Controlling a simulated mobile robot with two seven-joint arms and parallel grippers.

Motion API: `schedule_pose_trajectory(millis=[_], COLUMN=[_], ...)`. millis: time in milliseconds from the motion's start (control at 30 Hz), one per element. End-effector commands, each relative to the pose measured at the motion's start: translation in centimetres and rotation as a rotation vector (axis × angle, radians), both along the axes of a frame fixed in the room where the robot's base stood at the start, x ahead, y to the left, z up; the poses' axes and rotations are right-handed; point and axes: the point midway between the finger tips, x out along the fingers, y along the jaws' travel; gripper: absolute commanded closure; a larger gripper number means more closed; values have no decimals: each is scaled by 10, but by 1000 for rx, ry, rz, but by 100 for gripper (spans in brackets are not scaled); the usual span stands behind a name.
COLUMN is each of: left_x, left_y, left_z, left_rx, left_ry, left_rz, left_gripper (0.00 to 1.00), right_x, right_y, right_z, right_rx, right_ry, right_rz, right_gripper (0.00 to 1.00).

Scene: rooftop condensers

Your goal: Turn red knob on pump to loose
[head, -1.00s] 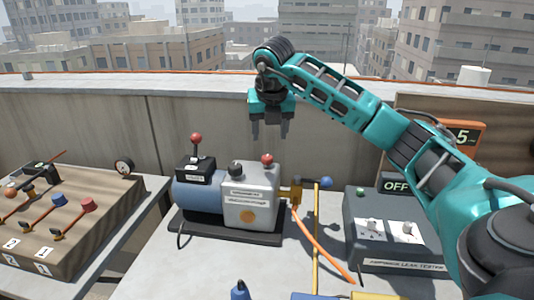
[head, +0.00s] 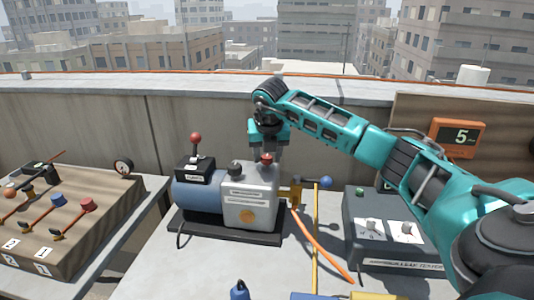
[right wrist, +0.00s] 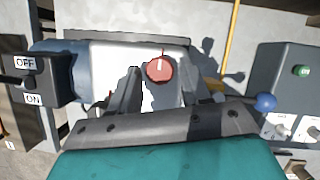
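The pump (head: 250,203) has a grey-white housing and a blue motor, and stands on a dark base on the table. Its small round red knob (head: 266,157) sits on top of the housing. My right gripper (head: 266,153) is over the knob, pointing down. In the right wrist view, the red knob (right wrist: 159,69) shows a pale line toward its upper edge. The gripper's fingers (right wrist: 160,84) are apart, one on each side of the knob, with gaps visible. I cannot tell how far above the knob the fingertips are. My left gripper is not in view.
A red-ball lever (head: 196,140) and a black knob (head: 235,167) stand left of the red knob. A brass valve with a blue-ended handle (head: 326,182) and orange hose lie right. A grey tester box (head: 395,240) stands further right. The front table is mostly clear.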

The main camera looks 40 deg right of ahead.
Motion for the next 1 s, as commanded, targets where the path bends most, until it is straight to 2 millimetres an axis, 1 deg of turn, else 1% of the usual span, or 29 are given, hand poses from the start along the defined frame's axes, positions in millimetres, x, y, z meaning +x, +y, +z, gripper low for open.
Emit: schedule_pose_trajectory(millis=[33, 400, 467, 767, 1000], left_x=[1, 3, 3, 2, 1], left_y=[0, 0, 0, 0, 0], left_z=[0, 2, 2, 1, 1], left_rx=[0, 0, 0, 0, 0], left_ry=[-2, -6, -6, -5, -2], left_rz=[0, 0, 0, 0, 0], left_gripper=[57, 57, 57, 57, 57], right_x=[0, 0, 0, 0, -1], right_y=[0, 0, 0, -1, -2], right_z=[0, 1, 1, 1, 1], right_rx=[1, 0, -1, -1, -1], right_ry=[-1, -1, -1, -2, -2], right_rz=[0, 0, 0, 41, 183], right_gripper=[58, 93, 98, 98, 98])
